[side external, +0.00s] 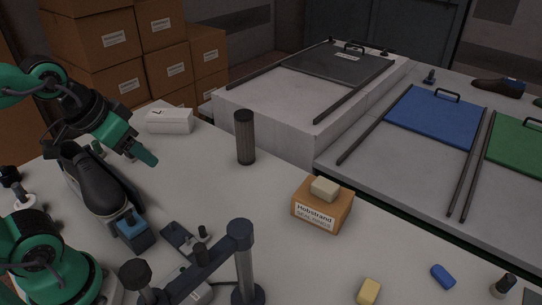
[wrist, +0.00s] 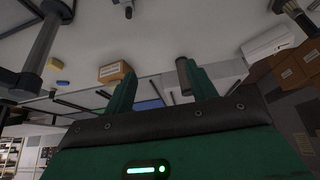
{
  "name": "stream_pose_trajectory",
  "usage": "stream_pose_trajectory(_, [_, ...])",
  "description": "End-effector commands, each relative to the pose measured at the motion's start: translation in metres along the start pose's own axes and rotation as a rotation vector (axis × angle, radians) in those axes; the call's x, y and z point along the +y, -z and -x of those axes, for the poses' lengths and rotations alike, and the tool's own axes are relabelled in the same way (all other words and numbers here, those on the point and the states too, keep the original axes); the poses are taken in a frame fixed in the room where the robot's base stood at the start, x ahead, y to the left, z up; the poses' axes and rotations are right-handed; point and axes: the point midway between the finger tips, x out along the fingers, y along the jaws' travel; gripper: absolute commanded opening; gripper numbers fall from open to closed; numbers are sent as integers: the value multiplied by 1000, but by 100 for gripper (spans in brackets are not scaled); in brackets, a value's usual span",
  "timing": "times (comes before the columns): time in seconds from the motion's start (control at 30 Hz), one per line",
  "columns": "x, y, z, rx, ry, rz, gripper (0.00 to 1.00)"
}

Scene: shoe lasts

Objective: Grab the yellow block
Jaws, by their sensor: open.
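The yellow block (side external: 369,291) lies on the pale worktop at the bottom edge of the side view, right of centre. It also shows small in the wrist view (wrist: 56,65), at the left. My gripper (side external: 143,152) is up at the left of the side view, far from the block, above the worktop near a black shoe last. In the wrist view its two green fingers (wrist: 161,90) stand apart with nothing between them, so it is open and empty.
A tan labelled box (side external: 318,213) with a beige piece on top stands mid-table. A dark ribbed cylinder (side external: 245,137) stands behind it. A blue block (side external: 443,276) lies right of the yellow block. A dark post stand (side external: 240,262) rises at the front. A white box (side external: 170,121) is at the back.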

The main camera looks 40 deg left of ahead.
Motion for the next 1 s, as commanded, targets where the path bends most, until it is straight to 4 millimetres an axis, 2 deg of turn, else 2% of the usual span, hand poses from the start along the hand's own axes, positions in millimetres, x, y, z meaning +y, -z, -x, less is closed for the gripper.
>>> stream_pose_trajectory(0.27, [1,2,0,-2,-2,1,56])
stream_pose_trajectory(0.47, [8,16,0,-21,-16,5,56])
stream_pose_trajectory(0.67, [27,45,-3,-63,-42,16,56])
stream_pose_trajectory(1.0, [79,101,-22,-153,-79,40,56])
